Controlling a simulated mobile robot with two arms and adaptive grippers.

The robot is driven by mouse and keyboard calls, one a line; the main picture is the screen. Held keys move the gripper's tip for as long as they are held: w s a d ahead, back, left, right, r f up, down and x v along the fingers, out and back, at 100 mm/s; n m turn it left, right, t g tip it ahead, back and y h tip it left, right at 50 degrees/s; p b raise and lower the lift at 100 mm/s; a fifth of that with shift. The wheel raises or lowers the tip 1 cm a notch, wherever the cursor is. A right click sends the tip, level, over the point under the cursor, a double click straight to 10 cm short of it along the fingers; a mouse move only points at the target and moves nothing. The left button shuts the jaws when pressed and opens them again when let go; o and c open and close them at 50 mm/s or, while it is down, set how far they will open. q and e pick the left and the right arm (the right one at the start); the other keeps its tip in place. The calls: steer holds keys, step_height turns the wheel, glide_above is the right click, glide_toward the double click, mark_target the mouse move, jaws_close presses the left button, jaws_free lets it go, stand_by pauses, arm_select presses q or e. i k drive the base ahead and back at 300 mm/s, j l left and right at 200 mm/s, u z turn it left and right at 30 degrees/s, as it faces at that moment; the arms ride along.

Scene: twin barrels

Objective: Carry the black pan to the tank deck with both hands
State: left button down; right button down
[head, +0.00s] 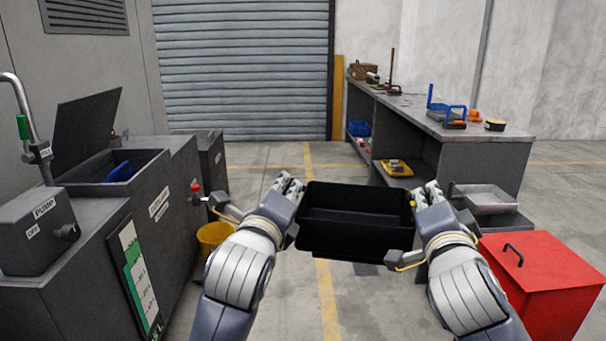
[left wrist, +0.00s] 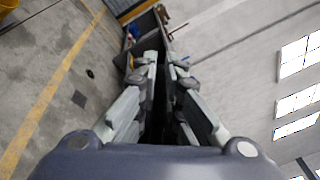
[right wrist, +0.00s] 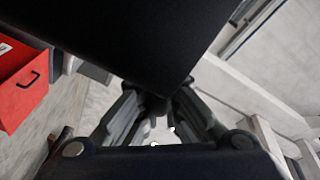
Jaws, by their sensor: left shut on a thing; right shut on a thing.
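The black pan (head: 355,222) is held level in the air at the centre of the head view, and it looks empty. My left gripper (head: 290,187) is shut on its left rim. My right gripper (head: 428,194) is shut on its right side. In the right wrist view the pan's dark wall (right wrist: 140,35) fills the top above my right gripper (right wrist: 160,98). In the left wrist view my left gripper (left wrist: 160,65) closes on a dark edge. The tank (head: 130,185) stands at the left with its lid (head: 88,128) raised; which part is its deck is hard to tell.
A workbench (head: 455,130) with tools and a grey tray (head: 487,199) stands at the right. A red bin (head: 540,280) is at the lower right. A yellow bucket (head: 213,236) and a red-handled valve (head: 196,190) are beside the tank. The floor ahead is clear up to the shutter (head: 243,70).

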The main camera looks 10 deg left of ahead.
mark_target(165, 146)
steer(key=i+j, duration=0.25)
steer(key=i, duration=0.2)
steer(key=i+j, duration=0.25)
steer(key=i, duration=0.2)
steer(key=i+j, duration=0.1)
steer(key=i, duration=0.9)
steer(key=i+z, duration=0.25)
steer(key=i, duration=0.7)
steer(key=i+u, duration=0.15)
steer(key=i, duration=0.35)
steer(key=i+l+u, duration=0.2)
steer(key=i, duration=0.3)
steer(key=i+j+u, duration=0.1)
steer(key=i+u, duration=0.45)
steer(key=u, duration=0.15)
steer(key=i+u, duration=1.1)
steer(key=u, duration=1.55)
